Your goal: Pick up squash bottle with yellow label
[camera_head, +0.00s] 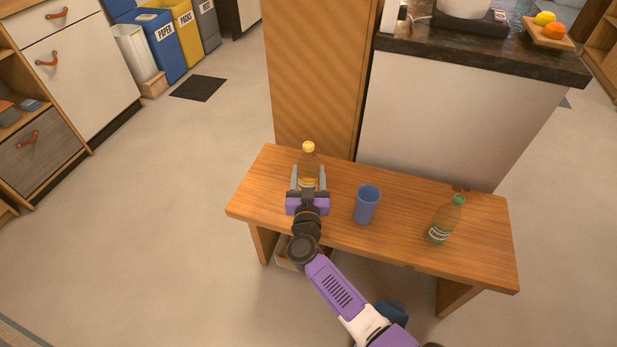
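The squash bottle with the yellow label (308,163) stands upright near the left end of a wooden bench (400,238). It has a yellow cap and an amber body. My gripper (309,178) is at the bottle, with one grey finger on each side of it. The fingers are spread about as wide as the bottle. Whether they touch it is too small to tell. The gripper's purple body hides the bottle's lower part.
A blue cup (367,204) stands right of my gripper on the bench. A wooden panel (318,80) and a white counter side (445,125) rise behind the bench. Open floor lies to the left.

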